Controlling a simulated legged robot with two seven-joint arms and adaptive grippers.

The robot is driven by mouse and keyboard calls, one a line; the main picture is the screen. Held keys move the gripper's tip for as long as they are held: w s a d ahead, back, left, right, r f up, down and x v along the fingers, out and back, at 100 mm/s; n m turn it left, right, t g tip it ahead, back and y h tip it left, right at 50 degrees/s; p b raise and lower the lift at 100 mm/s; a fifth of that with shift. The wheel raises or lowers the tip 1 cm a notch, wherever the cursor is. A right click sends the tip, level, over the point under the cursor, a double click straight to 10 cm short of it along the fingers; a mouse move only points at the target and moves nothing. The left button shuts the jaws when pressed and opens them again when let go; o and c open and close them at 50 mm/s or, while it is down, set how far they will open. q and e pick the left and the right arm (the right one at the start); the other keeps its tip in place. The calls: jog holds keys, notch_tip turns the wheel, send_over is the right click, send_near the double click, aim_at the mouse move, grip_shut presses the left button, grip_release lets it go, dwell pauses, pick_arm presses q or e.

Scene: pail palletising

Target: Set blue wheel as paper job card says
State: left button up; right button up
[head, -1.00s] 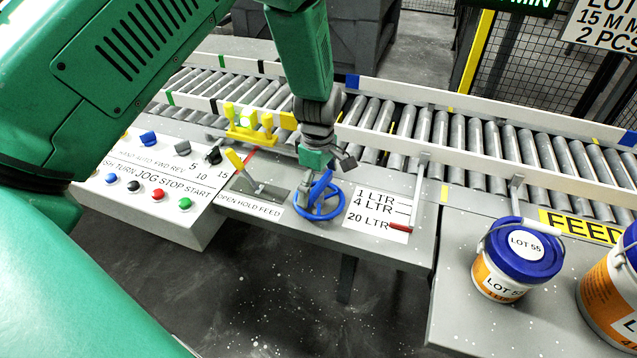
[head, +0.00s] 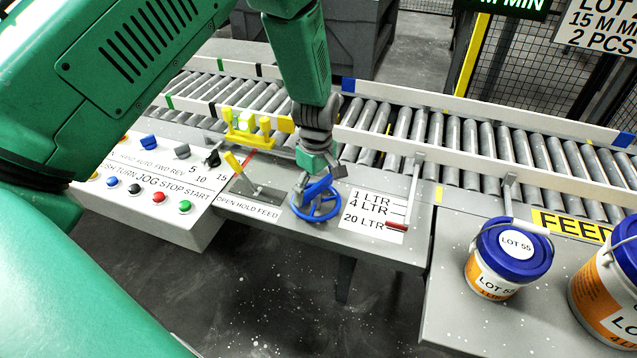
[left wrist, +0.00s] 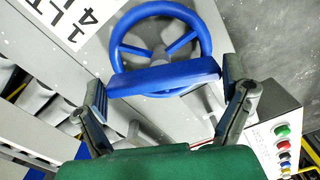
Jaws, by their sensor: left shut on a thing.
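The blue wheel (head: 326,213) stands on the grey bench, with a raised blue bar across it. My left gripper (head: 311,178) comes down on it from above and is shut on the bar. In the left wrist view, the wheel's rim (left wrist: 206,38) and spokes show beyond the bar (left wrist: 163,78), with one finger at each end of the bar. Right of the wheel, a scale plate (head: 375,212) reads 1 LTR, 4 LTR and 20 LTR; its red pointer (head: 396,226) is beside 20 LTR. My right gripper is not in view.
A hanging sign (head: 600,28) reads LOT, 15 M, 2 PCS; its top is cut off. A lever (head: 236,163) marked OPEN HOLD FEED and a button panel (head: 150,185) lie left. Pails (head: 505,262) stand right. A roller conveyor (head: 470,150) runs behind.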

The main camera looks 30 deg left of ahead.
pick_arm(q)
jog(key=m, duration=0.2)
jog(key=m+p, duration=0.1)
jog(key=shift+w+a+r+m, duration=0.1)
jog(key=shift+a+m, duration=0.1)
jog(key=shift+m, duration=0.2)
jog(key=m+p, duration=0.1)
jog(key=m, duration=0.3)
jog(key=shift+m+p, duration=0.3)
jog(key=shift+p, duration=0.05)
jog(key=m+p, duration=0.1)
jog(key=m, duration=0.7)
jog(key=shift+w, duration=0.1)
jog(key=shift+m, duration=0.5)
jog(key=o, duration=0.9)
jog(key=shift+c, duration=0.2)
jog(key=shift+f, duration=0.25)
